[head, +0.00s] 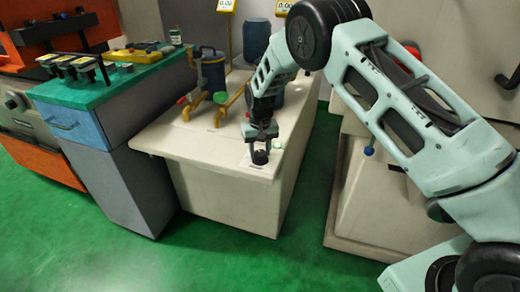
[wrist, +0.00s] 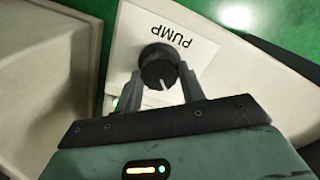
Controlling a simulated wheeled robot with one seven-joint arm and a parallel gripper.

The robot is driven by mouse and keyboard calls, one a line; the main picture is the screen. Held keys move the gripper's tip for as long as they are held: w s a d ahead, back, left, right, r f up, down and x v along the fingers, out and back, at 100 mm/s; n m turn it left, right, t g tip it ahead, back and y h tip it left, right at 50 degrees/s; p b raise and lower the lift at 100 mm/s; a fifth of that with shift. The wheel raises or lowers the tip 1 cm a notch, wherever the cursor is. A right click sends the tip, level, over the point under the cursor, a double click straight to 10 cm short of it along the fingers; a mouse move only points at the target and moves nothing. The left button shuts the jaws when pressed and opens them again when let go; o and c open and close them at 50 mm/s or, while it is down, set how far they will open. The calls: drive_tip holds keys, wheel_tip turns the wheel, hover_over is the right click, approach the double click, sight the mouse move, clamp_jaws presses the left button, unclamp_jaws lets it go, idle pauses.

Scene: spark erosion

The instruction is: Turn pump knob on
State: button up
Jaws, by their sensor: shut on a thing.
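The black pump knob (wrist: 159,66) sits on a white label reading PUMP (wrist: 180,34) in the wrist view. A white pointer line on the knob shows, aimed toward my gripper's body in that picture. My gripper (wrist: 160,78) has one finger on each side of the knob and is shut on it. In the head view the knob (head: 260,157) stands near the front corner of the pale cabinet top (head: 210,145), with my gripper (head: 260,142) coming down on it from above.
A small pale green button (head: 278,144) is right beside the knob. Yellow pipes (head: 228,104) with a red handle and a blue cylinder (head: 212,72) stand behind. A blue-grey drawer cabinet (head: 95,120) with a green top is at left. Green floor in front is clear.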

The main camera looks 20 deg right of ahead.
sight(261, 153)
drive_tip(key=m, duration=0.4)
drive_tip(key=shift+r+m+p, duration=0.1)
drive_tip(key=shift+m+p, duration=0.2)
drive_tip(key=m, duration=0.4)
drive_tip(key=shift+d, duration=0.1)
idle(0.4)
drive_tip(key=o, duration=1)
drive_tip(key=shift+c, duration=0.2)
wheel_tip(261, 153, up, 17)
drive_tip(key=shift+r, duration=0.15)
